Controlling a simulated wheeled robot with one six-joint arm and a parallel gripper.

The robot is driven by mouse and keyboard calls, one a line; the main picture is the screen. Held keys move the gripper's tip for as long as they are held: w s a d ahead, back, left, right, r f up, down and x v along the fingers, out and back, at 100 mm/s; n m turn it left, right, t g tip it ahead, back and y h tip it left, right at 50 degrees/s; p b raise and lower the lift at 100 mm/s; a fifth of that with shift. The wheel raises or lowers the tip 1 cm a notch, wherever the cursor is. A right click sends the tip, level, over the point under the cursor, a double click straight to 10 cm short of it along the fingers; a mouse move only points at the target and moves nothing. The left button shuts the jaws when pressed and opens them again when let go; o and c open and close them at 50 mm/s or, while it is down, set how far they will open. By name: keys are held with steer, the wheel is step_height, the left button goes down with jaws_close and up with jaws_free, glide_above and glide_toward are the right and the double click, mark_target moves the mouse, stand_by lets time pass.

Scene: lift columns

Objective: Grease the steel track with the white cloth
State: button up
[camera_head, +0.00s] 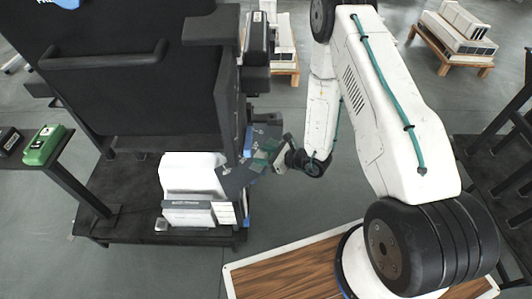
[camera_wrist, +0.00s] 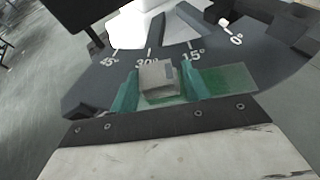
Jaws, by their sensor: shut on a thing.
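My gripper (camera_wrist: 160,86) has green fingers in the wrist view. In the head view my gripper (camera_head: 265,156) is beside the lower right of a tall black lift column (camera_head: 120,75), near a white block. The held piece is too small to make out there. I cannot clearly pick out the steel track; the column's right side (camera_head: 226,85) is dark and partly hidden. Contact between cloth and column cannot be told.
A dark plate with angle marks (camera_wrist: 100,88) lies just beyond the fingers. A white block (camera_head: 190,172) and a labelled box (camera_head: 188,215) stand on the column's black base. A green case (camera_head: 43,146) sits at the left.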

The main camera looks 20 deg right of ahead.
steer(key=shift+s+a, duration=1.15)
steer(key=shift+a, duration=0.05)
steer(key=shift+s+a+f, duration=0.1)
steer(key=shift+s+a, duration=0.9)
steer(key=shift+w+d, duration=3.3)
steer(key=shift+d, duration=0.1)
steer(key=shift+w+d, duration=3.25)
steer(key=shift+d, duration=0.1)
steer(key=shift+s+a+r, duration=0.2)
steer(key=shift+s+a, duration=2)
steer(key=shift+a, duration=0.1)
steer(key=shift+s+a+f, duration=0.15)
steer(key=shift+s+a, duration=1)
steer(key=shift+s+a+f, duration=0.15)
steer(key=shift+s+a, duration=0.95)
steer(key=shift+s, duration=0.05)
steer(key=shift+s+a+r, duration=0.1)
steer(key=shift+s+a, duration=1.05)
steer(key=shift+a, duration=0.05)
